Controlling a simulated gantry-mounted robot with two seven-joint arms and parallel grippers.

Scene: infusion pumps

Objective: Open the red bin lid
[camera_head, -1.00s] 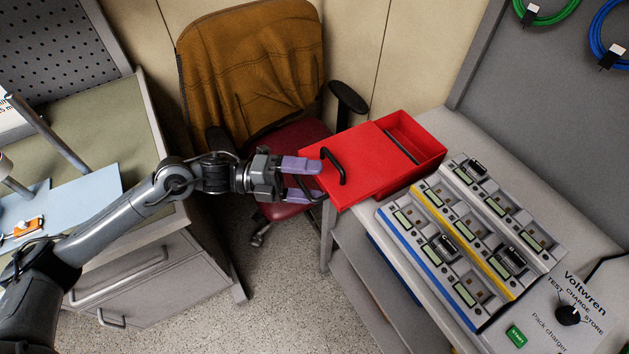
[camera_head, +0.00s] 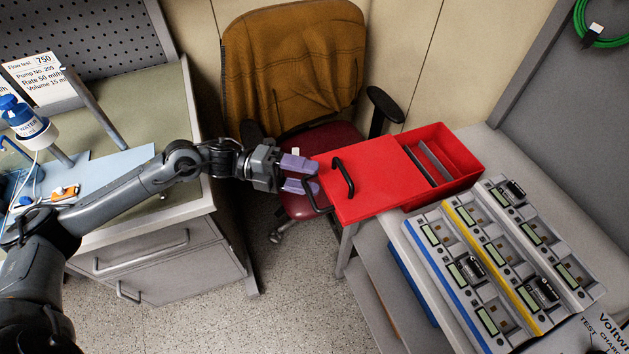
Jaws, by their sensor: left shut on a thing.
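The red bin (camera_head: 470,160) stands on the back of the right-hand grey bench. Its flat red lid (camera_head: 380,182) is slid to the left, overhanging the bench edge, so the bin's right part is open and shows grey dividers inside. A black handle (camera_head: 343,178) sits on top of the lid, and a second black loop handle (camera_head: 312,203) is at its left edge. My left gripper (camera_head: 303,178), with purple fingers, is shut on the loop handle at the lid's left edge; the fingers partly hide it. My right gripper is not in view.
Pump chargers with blue and yellow stripes (camera_head: 500,262) stand just in front of the bin. An orange-backed chair (camera_head: 295,70) with a dark red seat is behind my gripper. A left workbench (camera_head: 160,215) lies under my left arm. Open floor separates the benches.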

